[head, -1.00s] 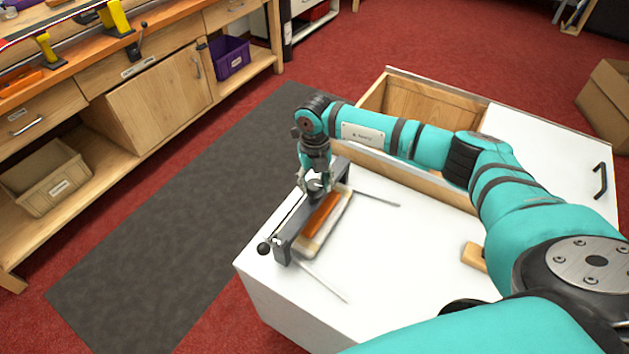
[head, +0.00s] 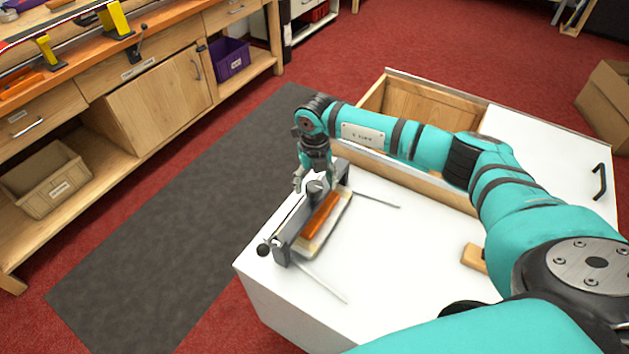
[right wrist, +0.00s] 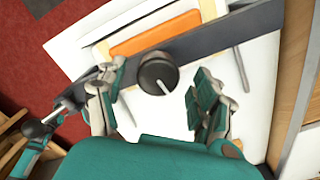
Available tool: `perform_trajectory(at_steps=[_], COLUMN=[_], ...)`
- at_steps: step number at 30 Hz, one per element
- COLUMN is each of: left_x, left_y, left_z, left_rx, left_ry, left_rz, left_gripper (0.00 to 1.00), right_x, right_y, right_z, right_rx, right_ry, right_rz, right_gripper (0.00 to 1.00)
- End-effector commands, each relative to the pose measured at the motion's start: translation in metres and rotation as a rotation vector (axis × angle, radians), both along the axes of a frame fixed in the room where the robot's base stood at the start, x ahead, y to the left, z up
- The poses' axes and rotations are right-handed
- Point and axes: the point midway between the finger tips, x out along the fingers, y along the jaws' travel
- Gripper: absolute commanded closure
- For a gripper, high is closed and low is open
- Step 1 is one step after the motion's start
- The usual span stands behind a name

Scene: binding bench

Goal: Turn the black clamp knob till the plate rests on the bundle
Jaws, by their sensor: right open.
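The black clamp knob (right wrist: 158,73), with a white pointer line, sits on the dark clamp bar (right wrist: 200,43). My right gripper (right wrist: 155,92) is open, with one finger on each side of the knob and visible room around it. In the head view, my right gripper (head: 316,186) is over the clamp's middle. An orange plate (head: 321,214) lies beside and partly under the bar, over the pale bundle (head: 335,232). The orange plate also shows in the right wrist view (right wrist: 150,38). Whether plate and bundle touch, I cannot tell. My left gripper is out of view.
The clamp stands on a white cabinet top (head: 390,265). A lever with a black ball (head: 263,249) juts from its near end. Thin rods lie beside it, and a wooden block (head: 474,257) lies to the right. An open drawer (head: 420,105) is behind my arm.

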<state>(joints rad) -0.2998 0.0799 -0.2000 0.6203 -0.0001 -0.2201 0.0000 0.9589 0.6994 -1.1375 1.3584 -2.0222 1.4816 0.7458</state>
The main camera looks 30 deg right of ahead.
Motion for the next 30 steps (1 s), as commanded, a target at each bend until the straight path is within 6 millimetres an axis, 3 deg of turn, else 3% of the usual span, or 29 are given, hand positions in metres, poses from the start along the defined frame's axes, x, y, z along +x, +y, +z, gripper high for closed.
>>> perform_trajectory(at_steps=[8,21,30], left_x=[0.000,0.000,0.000], left_y=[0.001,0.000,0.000], left_z=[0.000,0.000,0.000], left_rx=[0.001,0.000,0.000], left_ry=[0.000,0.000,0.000], left_rz=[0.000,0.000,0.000], left_gripper=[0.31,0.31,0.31], right_x=[0.000,0.000,-0.001], right_y=[0.001,0.000,0.000], right_z=[0.011,0.097,0.119], right_rx=[0.001,0.001,0.000], right_ry=[0.000,-0.001,0.001], right_rz=[0.002,0.000,0.000], right_gripper=[0.31,0.31,0.31])
